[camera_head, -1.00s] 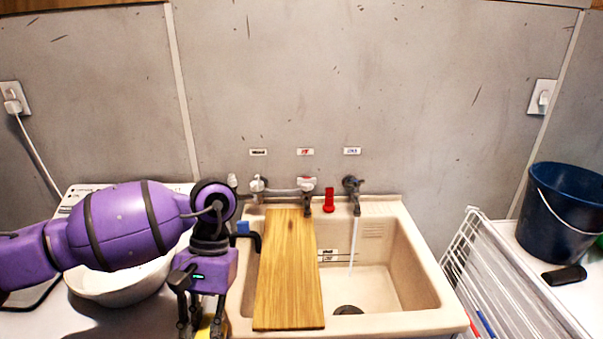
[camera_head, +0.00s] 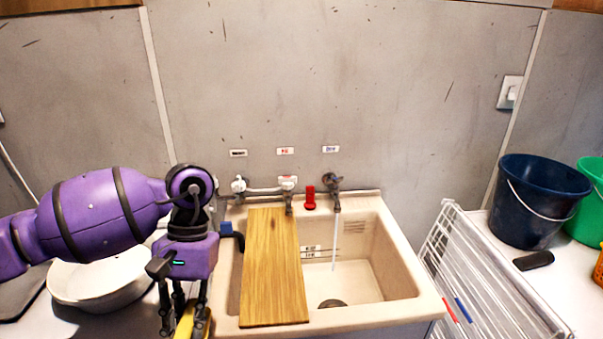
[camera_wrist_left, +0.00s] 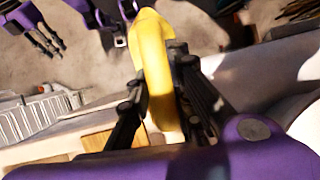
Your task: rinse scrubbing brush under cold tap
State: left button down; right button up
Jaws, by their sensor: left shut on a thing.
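My left gripper (camera_head: 187,318) is at the front left of the sink, at the lower edge of the head view. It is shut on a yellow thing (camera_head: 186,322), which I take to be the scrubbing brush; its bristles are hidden. In the left wrist view the yellow body (camera_wrist_left: 153,62) sits between the two black fingers (camera_wrist_left: 160,100). The sink (camera_head: 372,262) is cream coloured. The rightmost tap (camera_head: 332,184) is running, and a thin stream of water (camera_head: 333,245) falls into the basin near the drain (camera_head: 332,303). My right gripper is not clearly identifiable in the head view.
A wooden board (camera_head: 273,270) lies across the left of the sink. A white bowl (camera_head: 100,285) is left. A drying rack (camera_head: 480,280) and dark blue bucket (camera_head: 535,200) are right.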

aim_at(334, 181)
jog(key=i+l+z, duration=0.3)
jog(key=i+l, duration=0.45)
